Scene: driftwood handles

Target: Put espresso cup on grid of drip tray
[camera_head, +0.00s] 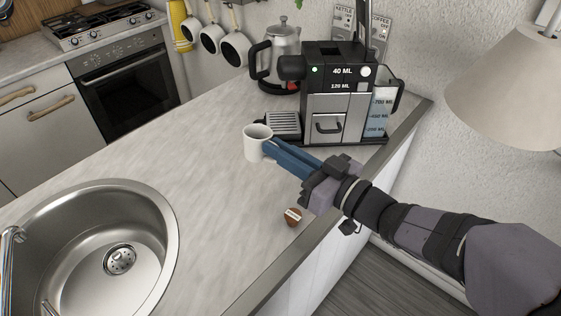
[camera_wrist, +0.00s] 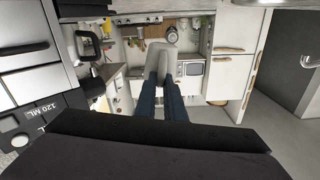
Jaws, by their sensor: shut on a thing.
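The white espresso cup (camera_head: 257,143) is upright at the tips of my gripper (camera_head: 272,151). My gripper's blue fingers are shut on the cup's right side in the head view. In the wrist view the cup (camera_wrist: 168,66) shows pale beyond the fingertips (camera_wrist: 167,82). The drip tray (camera_head: 284,123) with its grid juts from the left front of the coffee machine (camera_head: 336,95), just behind and right of the cup. The cup appears in front of the tray's near left edge. I cannot tell its exact height above the counter.
A round sink (camera_head: 110,250) is at lower left. The counter's middle is clear.

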